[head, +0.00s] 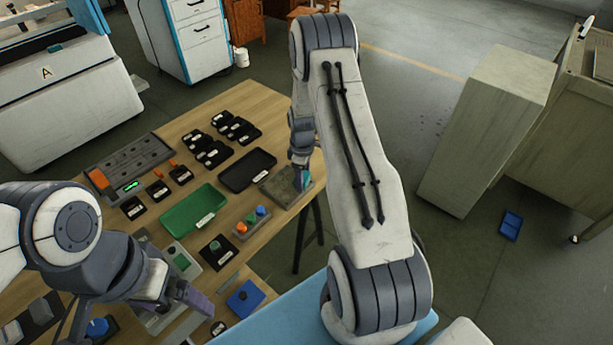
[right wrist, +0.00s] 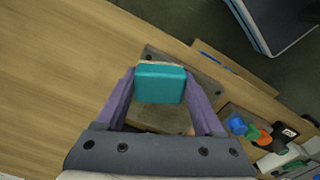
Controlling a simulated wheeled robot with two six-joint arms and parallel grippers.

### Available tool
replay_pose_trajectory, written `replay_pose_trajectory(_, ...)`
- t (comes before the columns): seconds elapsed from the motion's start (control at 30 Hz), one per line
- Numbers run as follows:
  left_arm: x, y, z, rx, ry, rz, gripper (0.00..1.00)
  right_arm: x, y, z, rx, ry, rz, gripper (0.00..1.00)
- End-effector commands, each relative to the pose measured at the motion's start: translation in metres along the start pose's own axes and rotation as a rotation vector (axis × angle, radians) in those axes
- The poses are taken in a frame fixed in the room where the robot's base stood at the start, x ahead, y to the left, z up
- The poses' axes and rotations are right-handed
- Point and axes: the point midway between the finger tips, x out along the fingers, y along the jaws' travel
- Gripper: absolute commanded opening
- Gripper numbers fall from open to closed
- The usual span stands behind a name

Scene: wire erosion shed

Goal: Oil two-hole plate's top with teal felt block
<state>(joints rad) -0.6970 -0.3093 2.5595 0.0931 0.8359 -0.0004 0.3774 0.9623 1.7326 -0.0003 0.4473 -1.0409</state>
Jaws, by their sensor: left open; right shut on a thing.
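The teal felt block (right wrist: 160,84) is clamped between the two purple fingers of my right gripper (right wrist: 160,92); its teal face also shows at the fingertips in the head view (head: 305,179). A flat grey-brown plate (head: 276,184) lies at the table's right edge, and it shows behind and below the block in the right wrist view (right wrist: 158,118). The block is over this plate; I cannot tell if they touch. The plate's holes are not clear, partly hidden by block and gripper. My left gripper (head: 188,298) is open over the near left of the table, away from the plate.
A black tray (head: 247,187) and a green tray (head: 191,228) lie left of the plate. A small board with coloured knobs (head: 240,236) lies nearer. Several black labelled holders (head: 218,157) stand further back. Bare wood (head: 262,107) lies at the far side.

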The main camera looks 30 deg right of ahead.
Motion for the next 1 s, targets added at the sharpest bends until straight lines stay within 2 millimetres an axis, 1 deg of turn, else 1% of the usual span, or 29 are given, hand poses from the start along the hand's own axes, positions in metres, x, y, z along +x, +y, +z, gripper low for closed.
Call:
replay_pose_trajectory(0.13,-0.002,0.000,0.000,0.000,0.000,0.000,0.99,-0.001,-0.011,-0.006,0.001,0.000,0.000,0.17)
replay_pose_trajectory(0.2,-0.011,0.001,0.000,0.000,0.000,0.000,0.99,-0.013,-0.009,-0.007,0.000,0.001,0.002,0.17)
replay_pose_trajectory(0.27,-0.015,0.001,-0.001,0.000,0.000,0.000,0.99,-0.028,-0.010,-0.008,-0.002,0.002,0.003,0.17)
replay_pose_trajectory(0.37,-0.022,0.002,-0.001,0.000,0.000,0.000,0.99,-0.034,-0.012,-0.009,-0.005,0.000,0.000,0.17)
replay_pose_trajectory(0.8,-0.051,0.004,-0.003,0.000,0.000,0.000,0.99,-0.074,-0.015,-0.018,-0.016,0.001,0.001,0.17)
replay_pose_trajectory(0.9,-0.055,0.004,-0.003,-0.001,0.000,0.000,0.99,-0.080,-0.016,-0.019,-0.018,0.000,0.001,0.17)
replay_pose_trajectory(1.0,-0.057,0.004,-0.003,-0.001,0.000,0.000,0.99,-0.083,-0.017,-0.020,-0.019,0.000,0.000,0.17)
